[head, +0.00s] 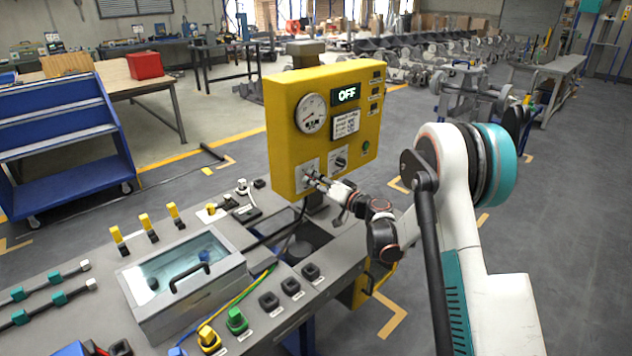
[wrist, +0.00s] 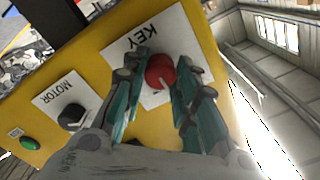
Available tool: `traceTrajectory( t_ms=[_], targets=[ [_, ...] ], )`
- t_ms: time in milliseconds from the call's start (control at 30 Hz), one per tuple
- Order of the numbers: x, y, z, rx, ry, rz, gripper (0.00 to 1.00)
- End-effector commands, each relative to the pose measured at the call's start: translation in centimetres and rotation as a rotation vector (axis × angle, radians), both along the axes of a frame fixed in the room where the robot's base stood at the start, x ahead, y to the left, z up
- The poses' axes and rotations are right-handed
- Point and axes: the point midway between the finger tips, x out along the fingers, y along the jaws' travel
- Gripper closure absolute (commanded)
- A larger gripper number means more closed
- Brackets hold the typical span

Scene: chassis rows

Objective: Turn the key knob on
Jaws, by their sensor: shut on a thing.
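The key knob (wrist: 160,72) is red and round with a pale pointer mark, on a white plate labelled KEY (wrist: 118,52) in the wrist view. My gripper (wrist: 160,82) is shut on the knob, with one teal finger on each side of it. In the head view my gripper (head: 318,181) reaches the lower left of the yellow panel (head: 284,132) and hides most of the knob. The panel's display (head: 346,95) reads OFF.
A dark MOTOR knob (wrist: 71,116) and a green button (wrist: 29,142) sit beside the key plate. A round gauge (head: 311,113) is above. A grey bench (head: 75,300) with a glass-lidded box (head: 182,267) and several connectors stands in front of the panel.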

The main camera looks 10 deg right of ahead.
Motion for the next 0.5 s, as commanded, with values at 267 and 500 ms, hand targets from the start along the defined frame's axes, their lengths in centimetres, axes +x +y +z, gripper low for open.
traceTrajectory(
  t_ms=[267, 500],
  targets=[
    [0.04, -0.08, -0.01, 0.200, 0.143, -0.001, 0.97],
    [0.05, -0.10, -0.03, 0.331, 0.236, -0.001, 0.97]
  ],
)
